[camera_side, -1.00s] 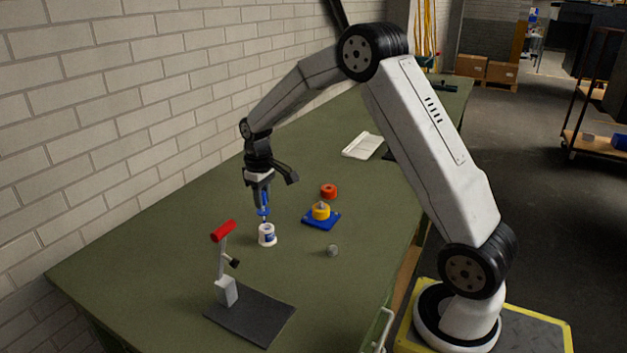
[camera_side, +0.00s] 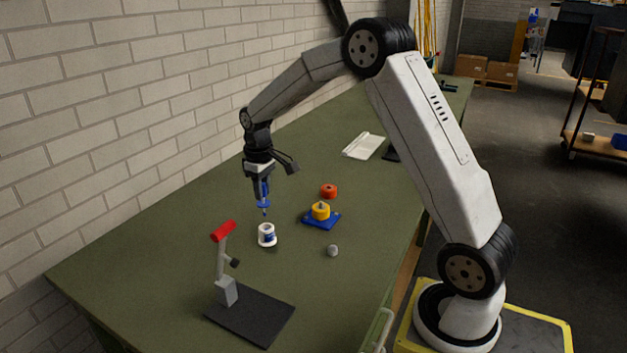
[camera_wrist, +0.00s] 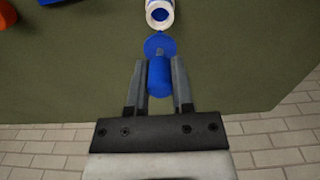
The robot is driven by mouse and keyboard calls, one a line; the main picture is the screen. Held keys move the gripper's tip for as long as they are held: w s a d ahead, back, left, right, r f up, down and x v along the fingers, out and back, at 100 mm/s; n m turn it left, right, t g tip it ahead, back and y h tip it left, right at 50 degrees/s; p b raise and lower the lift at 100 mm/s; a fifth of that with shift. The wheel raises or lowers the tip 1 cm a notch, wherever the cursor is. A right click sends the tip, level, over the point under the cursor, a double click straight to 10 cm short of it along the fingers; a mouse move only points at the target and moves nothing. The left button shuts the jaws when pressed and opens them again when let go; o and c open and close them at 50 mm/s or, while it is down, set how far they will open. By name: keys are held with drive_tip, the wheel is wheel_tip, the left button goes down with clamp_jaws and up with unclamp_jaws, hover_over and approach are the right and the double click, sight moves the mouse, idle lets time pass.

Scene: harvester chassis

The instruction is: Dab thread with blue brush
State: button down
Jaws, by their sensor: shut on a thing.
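My gripper (camera_side: 263,186) is shut on the blue brush (camera_side: 264,204) and holds it upright, tip down, above the table. In the wrist view the blue brush (camera_wrist: 159,78) sits between both fingers of my gripper (camera_wrist: 160,80). The white pot (camera_side: 267,234) with a blue label stands below the brush, its mouth open; it also shows at the top of the wrist view (camera_wrist: 160,14). The brush tip is apart from the pot, just above it. A yellow part (camera_side: 320,210) with a grey stub on top sits on a blue base (camera_side: 321,222). I cannot tell which part carries the thread.
A stand with a red handle (camera_side: 223,231) and dark baseplate (camera_side: 249,315) is at the front left. An orange-red ring (camera_side: 329,190) and a small grey piece (camera_side: 332,250) lie on the green table (camera_side: 180,260). A brick wall (camera_side: 120,110) runs along the left.

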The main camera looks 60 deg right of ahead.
drive_tip(key=s+d+r, duration=0.1)
drive_tip(key=s+d, duration=0.3)
drive_tip(key=d, duration=0.3)
drive_tip(key=s+d+r+n, duration=0.1)
drive_tip(key=s+d, duration=0.3)
drive_tip(key=d, duration=0.4)
drive_tip(key=shift+r, duration=0.6)
drive_tip(key=shift+s, duration=0.1)
drive_tip(key=shift+f, duration=1.9)
drive_tip(key=shift+f, duration=0.45)
drive_tip(key=shift+r, duration=0.15)
drive_tip(key=shift+r, duration=1.85)
